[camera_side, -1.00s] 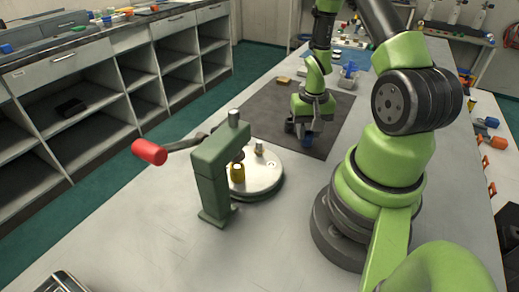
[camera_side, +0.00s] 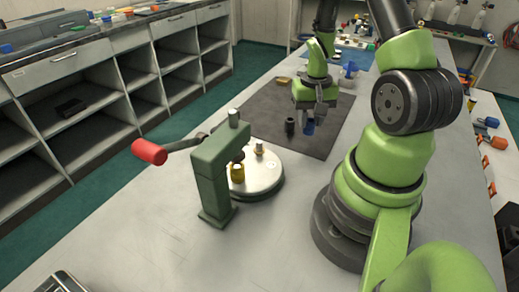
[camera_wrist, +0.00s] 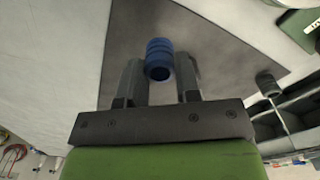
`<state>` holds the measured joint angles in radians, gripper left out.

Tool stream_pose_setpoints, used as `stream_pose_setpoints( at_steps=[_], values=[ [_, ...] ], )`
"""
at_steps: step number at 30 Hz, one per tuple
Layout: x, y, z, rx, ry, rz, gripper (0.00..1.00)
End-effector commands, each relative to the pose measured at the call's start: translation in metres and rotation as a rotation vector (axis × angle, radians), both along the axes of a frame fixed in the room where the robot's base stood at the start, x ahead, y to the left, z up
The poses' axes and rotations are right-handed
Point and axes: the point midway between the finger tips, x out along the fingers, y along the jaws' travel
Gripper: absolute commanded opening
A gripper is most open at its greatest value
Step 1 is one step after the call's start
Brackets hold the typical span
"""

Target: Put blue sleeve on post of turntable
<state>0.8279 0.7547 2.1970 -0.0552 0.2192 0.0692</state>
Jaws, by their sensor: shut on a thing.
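The blue sleeve (camera_side: 309,127) is a short ribbed ring. It also shows in the wrist view (camera_wrist: 159,58) between my fingertips. My gripper (camera_side: 311,117) is shut on it and holds it above the dark mat; the fingers also show in the wrist view (camera_wrist: 160,72). The turntable (camera_side: 264,182) is a round pale disc nearer the side camera, left of my gripper. A bare metal post (camera_side: 259,150) stands on its far side. A yellow sleeve (camera_side: 237,172) sits on its near left part, partly hidden by the press.
A green press (camera_side: 211,175) with a red-knobbed lever (camera_side: 149,152) stands over the turntable's left edge. A dark cylinder (camera_side: 290,127) stands on the mat (camera_side: 268,108) beside the held sleeve. A tan block (camera_side: 284,80) lies farther back.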

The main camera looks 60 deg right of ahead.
Motion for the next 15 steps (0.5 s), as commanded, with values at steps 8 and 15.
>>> stream_pose_setpoints(
  at_steps=[8,15],
  values=[
    [0.0,0.0,0.0,0.0,0.0,0.002,0.1],
    [0.032,0.027,0.026,-0.005,-0.005,0.152,0.1]
  ],
)
